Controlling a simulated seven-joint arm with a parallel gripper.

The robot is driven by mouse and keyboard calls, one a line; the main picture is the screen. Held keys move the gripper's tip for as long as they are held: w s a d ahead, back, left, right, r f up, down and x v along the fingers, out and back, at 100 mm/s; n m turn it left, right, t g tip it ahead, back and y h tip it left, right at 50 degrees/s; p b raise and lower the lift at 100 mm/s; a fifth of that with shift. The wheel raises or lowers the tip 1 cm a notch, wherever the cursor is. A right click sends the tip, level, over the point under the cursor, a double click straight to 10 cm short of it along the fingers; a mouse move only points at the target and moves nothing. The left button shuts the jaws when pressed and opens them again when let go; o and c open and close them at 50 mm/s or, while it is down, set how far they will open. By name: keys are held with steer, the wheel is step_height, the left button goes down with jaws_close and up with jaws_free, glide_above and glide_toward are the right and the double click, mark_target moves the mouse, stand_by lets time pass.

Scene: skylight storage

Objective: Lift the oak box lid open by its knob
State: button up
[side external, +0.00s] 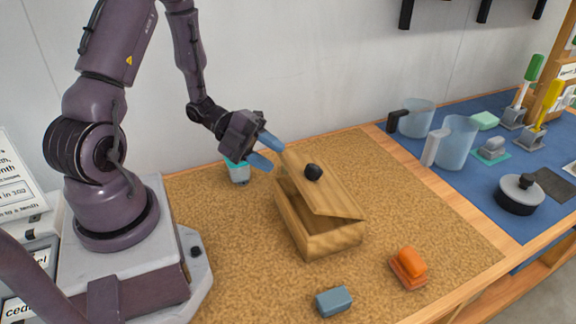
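The oak box (323,237) stands on the cork mat in the middle of the side external view. Its lid (335,193) is tilted partly open, with a dark gap showing along the near left side and front. A black round knob (313,172) sits on top of the lid. My gripper (265,152) is at the lid's upper left edge, left of the knob and apart from it. Its two blue fingers are spread, with a gap between them. One finger is close to the lid's edge; I cannot tell whether it touches.
A teal and white item (238,171) stands behind my gripper. A blue-grey block (334,301) and an orange item (408,268) lie in front of the box. Clear jugs (457,142) and a lidded dark pot (520,194) stand on the blue mat at right. Cork right of the box is clear.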

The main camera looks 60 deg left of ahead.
mark_target(288, 167)
steer(key=shift+x, duration=2.35)
